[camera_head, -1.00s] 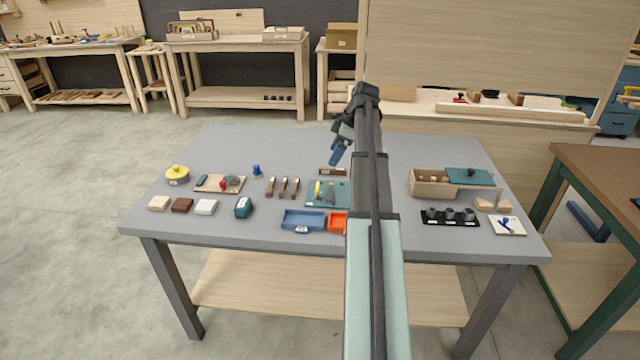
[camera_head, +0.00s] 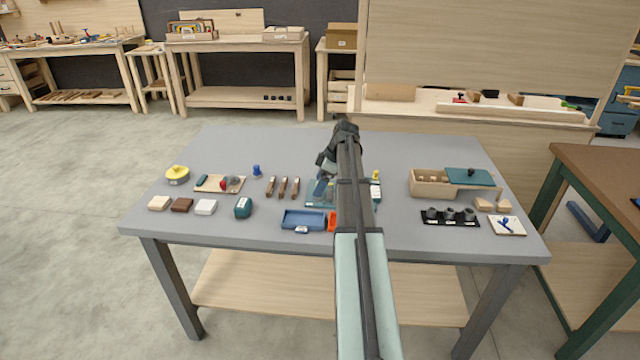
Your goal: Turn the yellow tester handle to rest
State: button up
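A teal board (camera_head: 312,203) lies on the table left of my arm. The yellow upright part seen on it earlier is now hidden behind my gripper, and I cannot tell its angle. My gripper (camera_head: 319,188) is low over the board, pointing down, with blue fingers. I cannot tell whether it touches anything or whether its fingers are open. A round yellow-topped piece (camera_head: 177,173) sits at the table's left. Something with a yellow top (camera_head: 375,176) stands just right of my arm, partly hidden by it. Which yellow part is the tester handle is not clear here.
The grey table (camera_head: 255,145) is clear at the back. A blue tray (camera_head: 303,221) and a partly hidden orange bin (camera_head: 332,222) lie in front of the board. Several brown pieces (camera_head: 283,187) lie left of it. A wooden box (camera_head: 430,184) with a teal lid stands right.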

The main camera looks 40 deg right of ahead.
jog(key=shift+w+a+f, duration=0.1)
jog(key=shift+f, duration=0.2)
jog(key=c, duration=1.1)
jog(key=shift+o, duration=0.2)
